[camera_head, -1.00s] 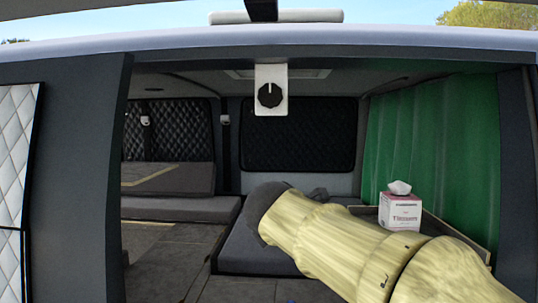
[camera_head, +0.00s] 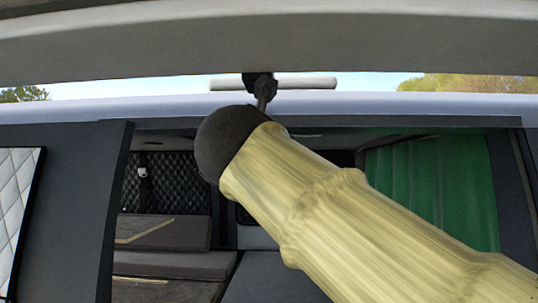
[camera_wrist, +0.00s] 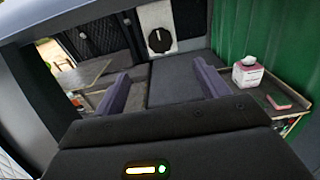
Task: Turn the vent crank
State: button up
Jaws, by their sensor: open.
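The vent crank shows in the wrist view as a round black knob (camera_wrist: 159,40) with a pale pointer line, on a white plate (camera_wrist: 172,22). My gripper (camera_wrist: 160,69) is open and empty, with its two purple fingers spread wide apart. The knob appears beyond the fingertips, between them and higher in the picture, and nothing touches it. In the head view my pale arm and its dark end cover the place of the crank, so the crank is hidden there.
The raised tailgate (camera_head: 400,38) spans the top of the head view. A green curtain (camera_head: 430,185) hangs at the right. A tissue box (camera_wrist: 247,73) and a pink item (camera_wrist: 279,102) rest on a shelf at right in the wrist view. The grey bed lies below.

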jog(key=w+p, duration=0.5)
jog(key=w, duration=1.1)
jog(key=shift+w+d+p, duration=0.3)
jog(key=shift+w+p, duration=0.1)
jog(key=shift+f, duration=0.1)
jog(key=c, duration=1)
